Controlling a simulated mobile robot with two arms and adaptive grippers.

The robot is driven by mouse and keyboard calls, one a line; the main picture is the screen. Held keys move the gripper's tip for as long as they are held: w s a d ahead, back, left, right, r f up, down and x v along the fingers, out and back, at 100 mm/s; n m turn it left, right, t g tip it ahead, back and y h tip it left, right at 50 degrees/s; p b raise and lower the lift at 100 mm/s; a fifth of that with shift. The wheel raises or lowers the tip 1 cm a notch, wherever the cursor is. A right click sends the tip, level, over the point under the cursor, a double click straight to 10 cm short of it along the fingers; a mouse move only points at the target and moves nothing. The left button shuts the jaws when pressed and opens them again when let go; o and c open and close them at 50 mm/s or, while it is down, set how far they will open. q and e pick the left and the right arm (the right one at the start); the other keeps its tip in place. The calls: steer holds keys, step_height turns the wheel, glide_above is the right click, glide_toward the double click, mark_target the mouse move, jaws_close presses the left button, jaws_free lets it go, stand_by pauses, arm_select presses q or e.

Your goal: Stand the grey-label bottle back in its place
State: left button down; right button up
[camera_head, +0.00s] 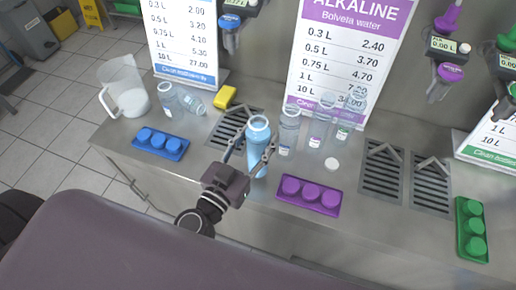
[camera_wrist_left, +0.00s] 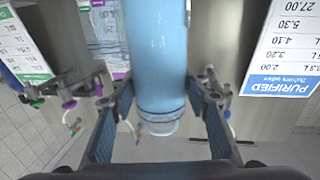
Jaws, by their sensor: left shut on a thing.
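My left gripper (camera_head: 262,158) is shut on a bottle of light blue liquid (camera_head: 258,133), with one finger on each side. The bottle is close to upright near the front of the steel counter, by a drain grate. In the left wrist view the gripper (camera_wrist_left: 160,110) has the bottle (camera_wrist_left: 158,50) between its blue pads. No label shows on it, so I cannot tell if it is the grey-label one. Whether its base touches the counter is hidden. Clear bottles stand to its right: one with a bluish label (camera_head: 288,132), one purple (camera_head: 319,125), one green (camera_head: 350,115).
A clear bottle lies on its side (camera_head: 192,103) beside an upright one (camera_head: 167,97) and a pitcher (camera_head: 127,92). A yellow sponge (camera_head: 225,97), blue caps tray (camera_head: 161,144), purple tray (camera_head: 308,196), white cap (camera_head: 332,164) and green tray (camera_head: 471,230) are on the counter.

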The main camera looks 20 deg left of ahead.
mark_target(252, 156)
arm_select(q)
steer(key=shift+f+b, duration=1.3)
steer(key=shift+f, duration=0.6)
steer(key=shift+f, duration=0.1)
steer(key=c, duration=1.1)
jaws_free()
